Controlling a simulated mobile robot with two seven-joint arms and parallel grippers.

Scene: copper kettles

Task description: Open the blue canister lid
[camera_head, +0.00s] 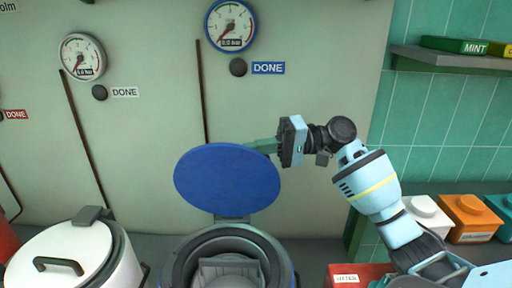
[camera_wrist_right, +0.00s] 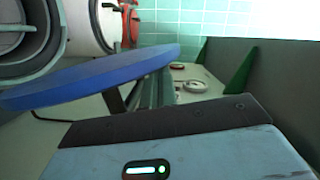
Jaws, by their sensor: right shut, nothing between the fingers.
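The round blue lid (camera_head: 227,180) stands raised on its hinge at the back of the canister (camera_head: 184,262), whose open mouth faces up. My right gripper (camera_head: 260,146) is shut and empty. Its greenish fingers lie at the lid's upper right edge, partly hidden behind it; I cannot tell whether they touch it. In the right wrist view the lid (camera_wrist_right: 100,78) shows nearly edge-on, with the canister's open mouth (camera_wrist_right: 28,45) at the upper left. My left gripper is not in view.
A white canister (camera_head: 70,258) with a shut lid stands to the left. Gauges (camera_head: 231,26) hang on the wall behind. At right are a shelf (camera_head: 440,58), a red box (camera_head: 345,280), and white (camera_head: 425,218) and orange (camera_head: 470,216) containers.

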